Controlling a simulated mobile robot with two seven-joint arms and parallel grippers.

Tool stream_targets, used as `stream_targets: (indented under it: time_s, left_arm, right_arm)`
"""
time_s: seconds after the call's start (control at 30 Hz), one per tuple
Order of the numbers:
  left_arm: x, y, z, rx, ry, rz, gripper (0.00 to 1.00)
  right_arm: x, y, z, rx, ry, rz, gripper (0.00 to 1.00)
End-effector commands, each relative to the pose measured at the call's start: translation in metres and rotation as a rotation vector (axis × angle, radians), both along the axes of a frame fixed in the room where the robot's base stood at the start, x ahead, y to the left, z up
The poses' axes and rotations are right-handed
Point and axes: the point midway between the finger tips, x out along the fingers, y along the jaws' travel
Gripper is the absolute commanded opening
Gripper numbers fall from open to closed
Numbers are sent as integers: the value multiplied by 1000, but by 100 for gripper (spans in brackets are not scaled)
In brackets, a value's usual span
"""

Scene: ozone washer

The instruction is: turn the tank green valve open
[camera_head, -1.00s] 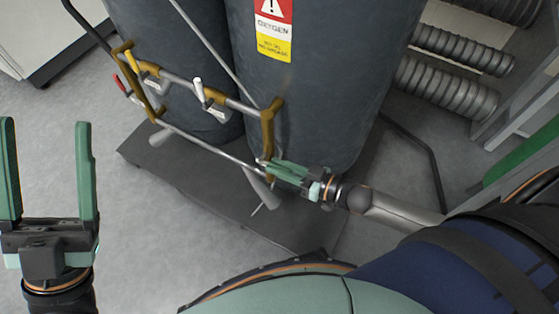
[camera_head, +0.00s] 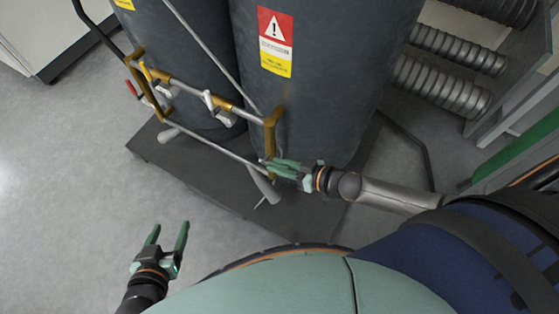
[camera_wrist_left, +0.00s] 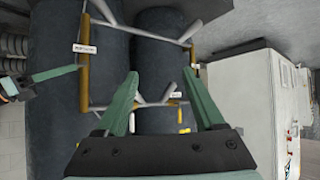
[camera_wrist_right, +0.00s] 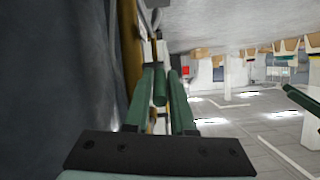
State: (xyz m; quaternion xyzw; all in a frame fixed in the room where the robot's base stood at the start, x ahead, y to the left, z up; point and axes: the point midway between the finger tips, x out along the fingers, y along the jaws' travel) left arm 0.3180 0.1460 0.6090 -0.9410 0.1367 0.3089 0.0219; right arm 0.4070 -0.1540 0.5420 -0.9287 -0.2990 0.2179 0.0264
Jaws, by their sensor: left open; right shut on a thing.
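Two dark grey tanks (camera_head: 310,110) stand side by side with a brass-and-steel pipe frame (camera_head: 271,135) across their front. My right gripper (camera_head: 267,166) is at the frame's lower right end, shut on a small part there; its fingers hide most of it.
A red lever (camera_head: 131,88) and a pale lever (camera_head: 208,99) sit on the frame. The tanks stand on a dark base plate (camera_head: 215,190). Grey corrugated hoses (camera_head: 440,87) lie at the right. A white cabinet (camera_wrist_left: 240,100) stands right in the left wrist view. Floor at left is clear.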

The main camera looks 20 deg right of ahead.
Motion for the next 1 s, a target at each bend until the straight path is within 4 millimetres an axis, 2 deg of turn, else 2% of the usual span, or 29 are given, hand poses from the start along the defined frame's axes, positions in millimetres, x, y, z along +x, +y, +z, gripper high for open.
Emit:
stream_targets:
  time_s: [0.03, 0.1, 0.8, 1.0]
  left_arm:
    - [-15, -1, -11, -1, 81, 2, 70]
    - [-22, -3, -17, -4, 127, 2, 70]
    - [-17, -9, 23, -12, 115, -4, 70]
    - [-18, -10, 25, -13, 122, -6, 70]
  right_arm:
    - [-1, 0, 4, -10, 13, 0, 0]
    - [0, 0, 4, -20, 26, 0, 0]
    - [3, 2, 11, -116, 147, 0, 0]
    - [3, 3, 10, -135, 171, 0, 0]
